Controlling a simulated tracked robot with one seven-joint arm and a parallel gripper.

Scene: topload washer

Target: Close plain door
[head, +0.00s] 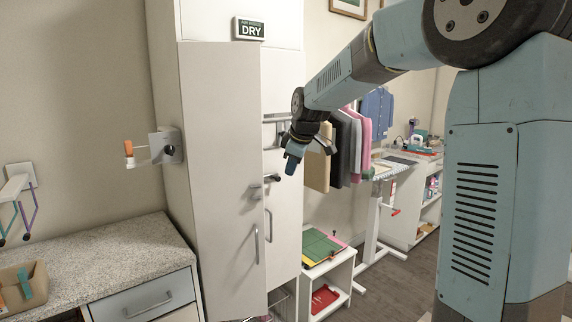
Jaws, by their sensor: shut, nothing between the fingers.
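The plain door (222,160) is a tall off-white panel on the tall cabinet at the left. It stands ajar, its free right edge swung out from the cabinet front. A vertical bar handle (257,246) sits near that edge. My gripper (288,168) reaches in from the upper right, its blue fingers shut and pointing down. In the picture it is just right of the door's free edge, with a small gap. I cannot tell its depth relative to the door. The door hides most of the cabinet's inside.
A granite counter (95,265) with a drawer is at left. A small white shelf (343,270) stands right of the cabinet, and hanging clothes (345,145) are behind my gripper. Wood floor (398,278) shows at right.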

